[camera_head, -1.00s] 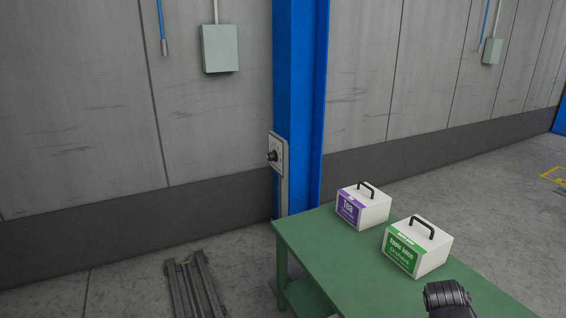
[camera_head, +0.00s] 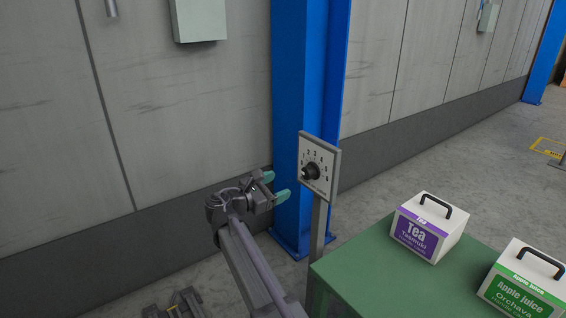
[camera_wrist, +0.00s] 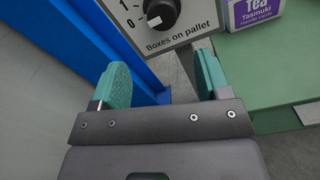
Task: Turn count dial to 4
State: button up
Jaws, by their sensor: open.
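The count dial (camera_head: 310,172) is a black round knob on a pale panel (camera_head: 328,160) with numbers around it, on a post beside the blue column. In the wrist view, the knob (camera_wrist: 165,10) is cut off by the top edge; its white mark is at the lower left, towards the 0. The panel there reads "Boxes on pallet". My gripper (camera_head: 275,187) is open and empty, left of the panel and apart from it. In the wrist view, my gripper's two green fingers (camera_wrist: 163,65) are spread below the knob.
A blue column (camera_head: 299,110) stands right behind the panel. A green table (camera_head: 390,280) at the lower right bears a purple-labelled Tea box (camera_head: 428,232) and a green-labelled Apple juice box (camera_head: 522,290). A grey wall box (camera_head: 199,18) hangs upper left.

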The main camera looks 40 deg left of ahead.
aim_at(305, 174)
jog(key=shift+n, duration=0.8)
jog(key=w, duration=0.3)
jog(key=w+d, duration=0.1)
jog(key=w, duration=0.3)
jog(key=w+d, duration=0.1)
jog(key=w, duration=0.2)
jog(key=shift+w+d+r, duration=0.25)
jog(key=shift+w, duration=0.1)
jog(key=c, duration=0.9)
